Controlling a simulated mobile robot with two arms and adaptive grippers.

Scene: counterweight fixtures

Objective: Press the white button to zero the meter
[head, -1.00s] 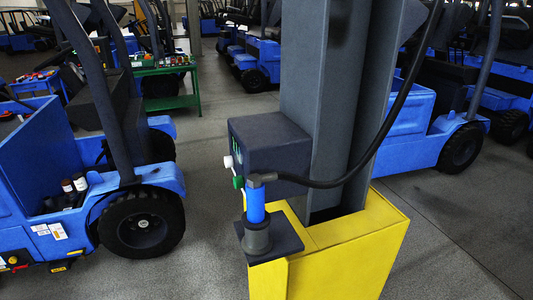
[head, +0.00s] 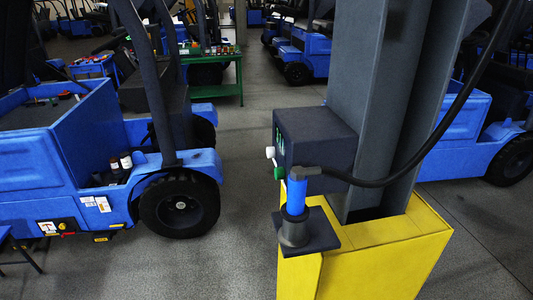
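The white button (head: 270,152) sticks out from the left-facing side of a dark grey meter box (head: 318,135) fixed to a grey column. A green button (head: 279,173) sits just below and to the right of it. Green marks of the meter's display (head: 279,138) show on the same face, seen at a steep angle, so I cannot read them. Neither of my grippers is in the head view.
A blue-handled nozzle (head: 296,196) with a black hose stands in a dark holder (head: 308,235) in front of the box, on a yellow base (head: 375,265). A blue forklift (head: 100,150) stands at left. Grey floor (head: 235,240) is free between them.

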